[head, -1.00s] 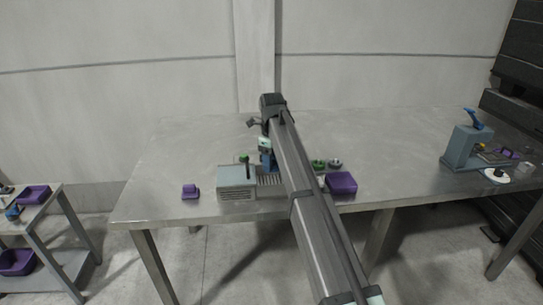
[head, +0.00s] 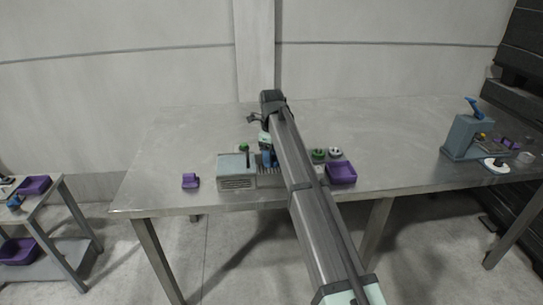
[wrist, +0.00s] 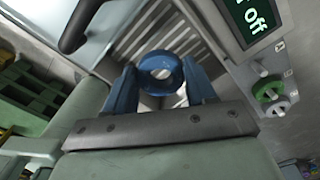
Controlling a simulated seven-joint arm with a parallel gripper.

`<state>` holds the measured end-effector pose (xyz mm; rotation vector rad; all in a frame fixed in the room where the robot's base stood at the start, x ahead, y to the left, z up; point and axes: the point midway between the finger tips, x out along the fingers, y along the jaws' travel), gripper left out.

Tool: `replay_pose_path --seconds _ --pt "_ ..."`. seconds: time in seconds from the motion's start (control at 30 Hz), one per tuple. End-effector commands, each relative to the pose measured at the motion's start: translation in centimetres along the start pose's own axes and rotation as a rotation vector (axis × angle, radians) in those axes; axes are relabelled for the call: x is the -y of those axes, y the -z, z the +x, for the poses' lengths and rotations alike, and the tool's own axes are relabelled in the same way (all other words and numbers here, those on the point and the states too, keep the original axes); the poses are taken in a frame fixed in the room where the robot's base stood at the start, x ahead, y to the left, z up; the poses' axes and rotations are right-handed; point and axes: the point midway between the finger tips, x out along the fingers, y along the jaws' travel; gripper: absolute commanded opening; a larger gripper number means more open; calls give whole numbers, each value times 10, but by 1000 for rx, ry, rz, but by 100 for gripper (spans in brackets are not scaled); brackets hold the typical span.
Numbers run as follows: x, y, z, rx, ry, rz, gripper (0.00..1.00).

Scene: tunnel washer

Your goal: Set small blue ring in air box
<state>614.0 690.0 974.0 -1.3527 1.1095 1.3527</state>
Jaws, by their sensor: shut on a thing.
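My gripper (wrist: 160,82) has blue fingers and is shut on the small blue ring (wrist: 160,66), which sits between the fingertips with its hole facing the wrist camera. Behind the ring is a metal bay with slotted walls (wrist: 202,42), which looks like the air box. The ring appears over or in its opening; I cannot tell how deep, or whether it touches. In the head view my gripper (head: 267,158) is at the slotted section beside a grey-blue machine housing (head: 237,171). The ring cannot be made out there, and my arm hides part of the machine.
A display reading "off" (wrist: 252,18) and a green knob (wrist: 268,91) flank the bay closely. A purple bin (head: 341,173) stands right of my arm, a small purple holder (head: 190,181) to the left. A blue-levered press (head: 467,137) is far right. The table's back is clear.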

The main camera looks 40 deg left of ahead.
Motion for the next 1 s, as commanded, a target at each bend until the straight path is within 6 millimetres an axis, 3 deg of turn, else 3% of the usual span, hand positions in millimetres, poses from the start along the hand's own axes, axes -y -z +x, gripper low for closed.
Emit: replay_pose_path --seconds 1.0 --pt "0 0 17 0 0 0 26"
